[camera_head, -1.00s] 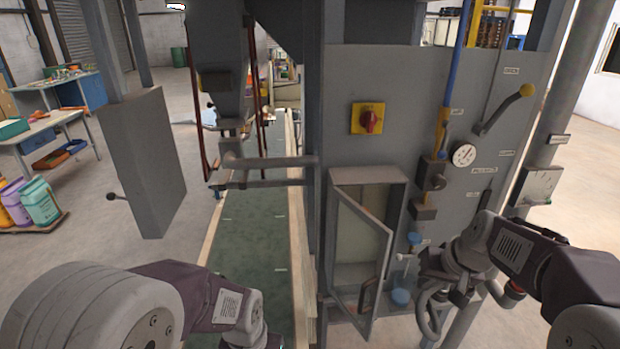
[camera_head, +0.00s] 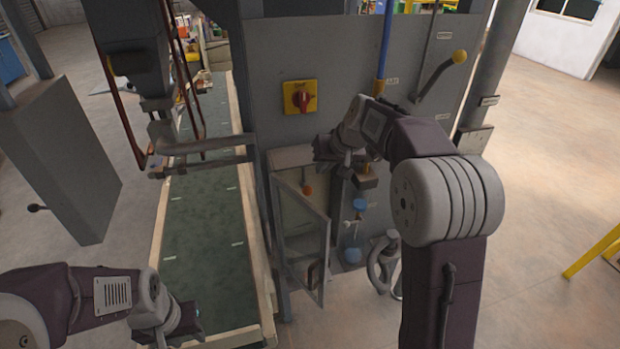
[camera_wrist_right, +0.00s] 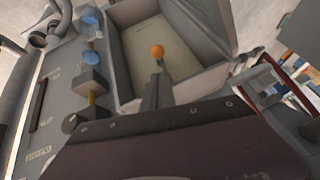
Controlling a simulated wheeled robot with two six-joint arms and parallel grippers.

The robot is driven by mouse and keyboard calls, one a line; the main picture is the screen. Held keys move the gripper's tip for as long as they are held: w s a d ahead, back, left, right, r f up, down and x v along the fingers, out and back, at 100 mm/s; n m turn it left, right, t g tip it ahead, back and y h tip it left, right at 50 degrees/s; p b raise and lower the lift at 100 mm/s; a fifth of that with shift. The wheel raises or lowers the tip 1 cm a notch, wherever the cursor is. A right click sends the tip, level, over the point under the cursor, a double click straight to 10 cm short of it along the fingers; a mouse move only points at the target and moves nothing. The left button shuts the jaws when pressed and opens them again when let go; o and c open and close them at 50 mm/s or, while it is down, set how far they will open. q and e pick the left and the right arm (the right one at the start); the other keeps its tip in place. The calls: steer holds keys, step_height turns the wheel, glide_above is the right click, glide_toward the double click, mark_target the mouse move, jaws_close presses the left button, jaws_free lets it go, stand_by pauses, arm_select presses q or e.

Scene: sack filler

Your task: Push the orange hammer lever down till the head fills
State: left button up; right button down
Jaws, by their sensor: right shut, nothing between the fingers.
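An orange ball knob on a short dark stem, which I take for the hammer lever (camera_head: 307,190), shows in front of the pale inside of the open box (camera_head: 291,158) on the grey machine panel. In the right wrist view the orange knob (camera_wrist_right: 157,51) appears just beyond my fingertips. I cannot tell whether they touch it. My right gripper (camera_head: 326,160) is shut and empty, at the upper right of the box; it also shows in the right wrist view (camera_wrist_right: 157,78). My left gripper (camera_head: 190,325) is low at the left, over the conveyor's near end; its jaws are unclear.
The box door (camera_head: 322,262) stands open toward me. A red switch on a yellow plate (camera_head: 301,98) is above the box. Blue-knobbed fittings (camera_head: 352,255) are to its right. The green conveyor (camera_head: 205,215) runs along the left.

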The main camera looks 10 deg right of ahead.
mark_target(311, 189)
steer(key=p+x, duration=0.1)
steer(key=x, duration=0.9)
steer(key=shift+p, duration=0.4)
steer(key=shift+s, duration=0.1)
